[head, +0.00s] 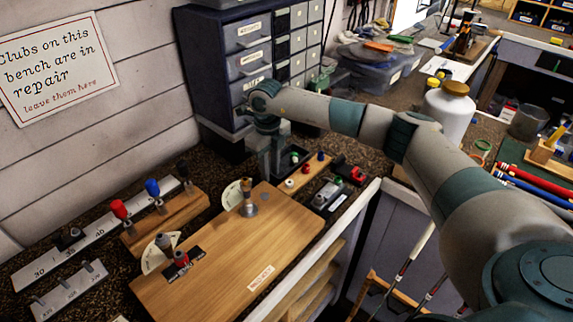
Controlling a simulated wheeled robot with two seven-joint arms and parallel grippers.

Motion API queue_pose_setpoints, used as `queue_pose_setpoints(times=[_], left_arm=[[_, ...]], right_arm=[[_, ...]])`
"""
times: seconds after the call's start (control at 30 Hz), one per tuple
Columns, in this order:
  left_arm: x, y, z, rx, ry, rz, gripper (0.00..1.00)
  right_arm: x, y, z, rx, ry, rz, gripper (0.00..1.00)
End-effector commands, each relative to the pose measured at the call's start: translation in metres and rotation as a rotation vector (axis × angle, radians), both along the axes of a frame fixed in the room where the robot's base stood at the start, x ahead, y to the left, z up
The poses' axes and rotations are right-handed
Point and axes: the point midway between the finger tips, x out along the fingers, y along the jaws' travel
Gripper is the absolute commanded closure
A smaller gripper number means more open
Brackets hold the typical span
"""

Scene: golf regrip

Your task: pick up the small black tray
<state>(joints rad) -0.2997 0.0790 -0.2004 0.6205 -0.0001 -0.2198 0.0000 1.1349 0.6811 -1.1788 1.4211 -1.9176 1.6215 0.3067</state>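The small black tray (301,157) sits on the dark speckled bench top, just behind the wooden board, with a small green item in it. My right arm reaches in from the right, and my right gripper (273,166) points down at the tray's left end. The gripper hides that end of the tray. I cannot tell whether the fingers touch the tray or how far apart they are. My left gripper is out of view.
A wooden board (225,268) with gauges lies in front. A small wooden strip (304,177) with coloured knobs is close beside the tray. A drawer cabinet (240,55) stands behind the gripper. A white bottle (449,112) is at the right.

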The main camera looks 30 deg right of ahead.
Motion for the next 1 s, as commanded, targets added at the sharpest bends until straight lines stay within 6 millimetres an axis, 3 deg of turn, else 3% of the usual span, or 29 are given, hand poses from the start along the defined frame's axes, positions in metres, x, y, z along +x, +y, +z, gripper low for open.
queue_pose_setpoints(times=[0.07, 0.13, 0.17, 0.67, 1.0], left_arm=[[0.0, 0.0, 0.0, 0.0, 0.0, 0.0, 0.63], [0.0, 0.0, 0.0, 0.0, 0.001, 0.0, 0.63], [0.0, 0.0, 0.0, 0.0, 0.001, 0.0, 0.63], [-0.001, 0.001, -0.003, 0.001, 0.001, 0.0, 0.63], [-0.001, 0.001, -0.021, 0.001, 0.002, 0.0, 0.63]], right_arm=[[0.0, 0.0, 0.0, 0.0, 0.0, 0.0, 0.81], [0.0, 0.0, 0.0, 0.0, 0.0, 0.0, 0.97], [0.0, 0.0, 0.0, 0.0, 0.0, 0.0, 1.0], [0.001, 0.0, 0.004, 0.001, -0.002, 0.0, 1.0], [0.001, 0.0, 0.032, 0.001, -0.004, 0.0, 1.0]])
